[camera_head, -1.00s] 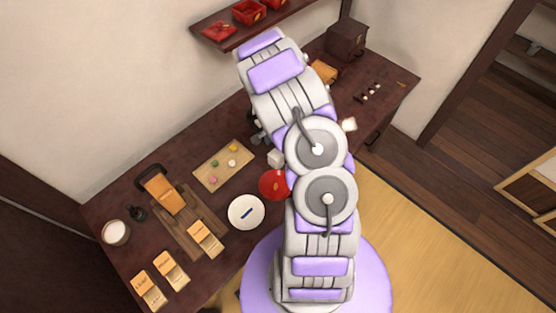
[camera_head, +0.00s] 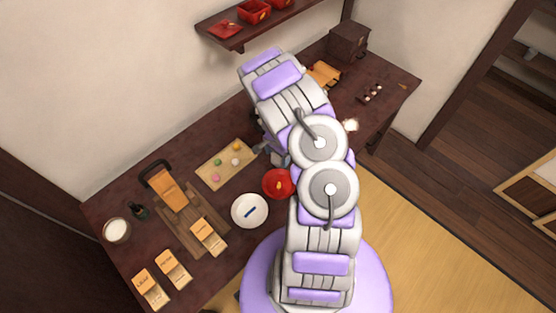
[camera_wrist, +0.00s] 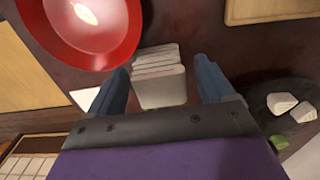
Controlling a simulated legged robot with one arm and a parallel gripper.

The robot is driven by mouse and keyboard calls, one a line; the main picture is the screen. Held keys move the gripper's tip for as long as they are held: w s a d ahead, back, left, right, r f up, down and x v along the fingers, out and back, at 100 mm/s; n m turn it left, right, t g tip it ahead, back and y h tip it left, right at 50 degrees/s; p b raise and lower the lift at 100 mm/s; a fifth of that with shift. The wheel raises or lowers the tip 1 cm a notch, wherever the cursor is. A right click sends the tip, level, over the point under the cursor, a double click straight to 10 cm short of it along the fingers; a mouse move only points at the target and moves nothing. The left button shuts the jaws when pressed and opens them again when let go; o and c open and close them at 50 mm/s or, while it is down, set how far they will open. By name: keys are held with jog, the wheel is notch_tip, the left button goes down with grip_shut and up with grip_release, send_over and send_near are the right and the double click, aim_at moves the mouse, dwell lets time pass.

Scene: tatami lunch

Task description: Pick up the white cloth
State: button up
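The white cloth (camera_wrist: 160,85) looks like a small folded stack with several layers. In the wrist view it stands between the two blue fingers of my gripper (camera_wrist: 163,66), with a gap on each side. The fingers are open and do not appear to touch it. In the head view my gripper (camera_head: 268,151) is low over the dark table, largely hidden by my arm. A small pale patch of the cloth (camera_head: 282,160) shows beside it.
A red dish (camera_wrist: 128,44) sits close to the cloth, also in the head view (camera_head: 271,190). A white plate (camera_head: 240,222) and a wooden board with small sweets (camera_head: 213,172) lie on the dark table (camera_head: 130,195). A dark dish with white pieces (camera_wrist: 306,128) is at right in the wrist view.

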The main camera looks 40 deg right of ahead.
jog(key=shift+d, duration=0.15)
jog(key=c, duration=0.3)
jog(key=shift+d+f, duration=0.1)
jog(key=shift+d, duration=0.4)
jog(key=c, duration=0.3)
jog(key=shift+d, duration=0.1)
jog(key=shift+c, duration=1.3)
jog(key=shift+a, duration=0.45)
jog(key=shift+d+r, duration=0.1)
jog(key=shift+r, duration=0.4)
jog(key=shift+w+d+r+p, duration=0.1)
jog(key=shift+d+r+p, duration=0.1)
jog(key=shift+r, duration=0.45)
jog(key=shift+d+r+p, duration=0.1)
jog(key=shift+r+p, duration=0.1)
jog(key=shift+r, duration=0.4)
jog(key=s, duration=0.5)
jog(key=s+d+r+p, duration=0.1)
jog(key=s, duration=1)
jog(key=shift+d+r, duration=0.25)
jog(key=shift+d, duration=0.1)
